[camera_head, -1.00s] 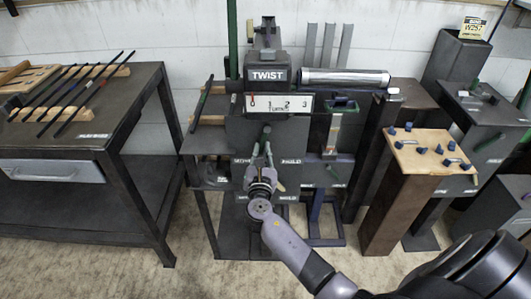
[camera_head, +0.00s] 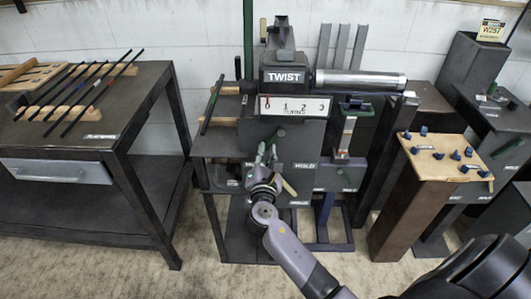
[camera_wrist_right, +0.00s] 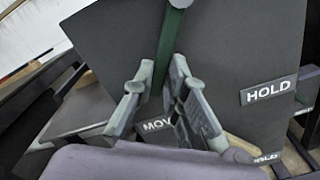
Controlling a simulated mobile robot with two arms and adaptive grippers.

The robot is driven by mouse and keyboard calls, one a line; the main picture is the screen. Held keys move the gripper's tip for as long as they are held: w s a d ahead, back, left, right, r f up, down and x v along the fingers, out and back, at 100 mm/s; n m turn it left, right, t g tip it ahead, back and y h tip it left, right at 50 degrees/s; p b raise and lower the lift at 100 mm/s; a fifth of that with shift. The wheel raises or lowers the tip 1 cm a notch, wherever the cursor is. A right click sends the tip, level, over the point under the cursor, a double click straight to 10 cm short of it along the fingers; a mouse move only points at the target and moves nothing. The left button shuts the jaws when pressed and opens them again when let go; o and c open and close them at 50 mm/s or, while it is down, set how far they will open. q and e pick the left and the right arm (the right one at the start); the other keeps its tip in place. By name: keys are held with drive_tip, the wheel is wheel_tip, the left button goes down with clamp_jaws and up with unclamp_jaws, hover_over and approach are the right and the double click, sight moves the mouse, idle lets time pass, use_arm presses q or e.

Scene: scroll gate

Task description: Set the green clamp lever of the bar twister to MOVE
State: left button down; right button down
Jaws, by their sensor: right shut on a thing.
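The bar twister (camera_head: 285,75) stands mid-picture in the head view, with a TWIST sign and a turns scale. Its green clamp lever (camera_wrist_right: 172,45) hangs from a pivot near the top of the right wrist view, its lower end leaning left. My right gripper (camera_head: 266,160) is shut on the lever's lower part; its two fingers (camera_wrist_right: 162,85) flank the lever in the wrist view. The MOVE label (camera_wrist_right: 158,126) shows just below the fingers, partly covered. The HOLD label (camera_wrist_right: 269,91) is clear to the right. My left gripper is out of view.
A tan lever (camera_head: 289,187) sits just below the gripper. A dark bench (camera_head: 125,135) with several rods stands left. A pedestal with a wooden top (camera_head: 420,168) and blue pieces stands right. Bare floor (camera_head: 210,265) lies in front.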

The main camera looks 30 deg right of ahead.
drive_tip(key=c, duration=1.6)
unclamp_jaws()
drive_tip(key=shift+s+a, duration=0.1)
drive_tip(key=v, duration=1.2)
